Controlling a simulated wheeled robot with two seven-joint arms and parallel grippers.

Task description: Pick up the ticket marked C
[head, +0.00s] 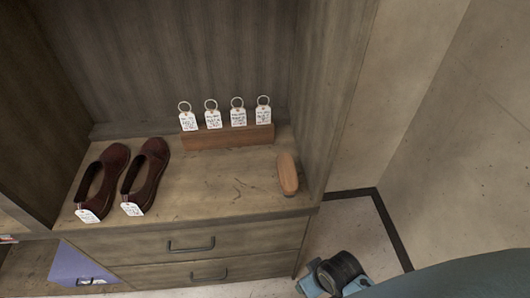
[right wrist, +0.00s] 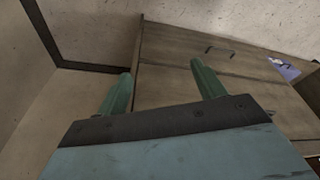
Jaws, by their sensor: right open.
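Several white tickets with metal rings stand in a row on a wooden block (head: 228,137) at the back of the cabinet shelf. From left to right they include a first ticket (head: 188,121), a second (head: 213,119), a third (head: 238,117) and a fourth (head: 263,115). Their print is too small to tell which is marked C. My right gripper (right wrist: 160,85) is open and empty in the right wrist view, with two green fingers apart, facing the cabinet's drawer fronts. It is away from the tickets. My left gripper is not in view.
A pair of dark red shoes (head: 147,175) with white tags stands on the left of the shelf (head: 215,180). A wooden brush (head: 287,174) lies at the right. The cabinet's right side wall (head: 325,100) rises beside it. Drawers (head: 190,245) with handles are below.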

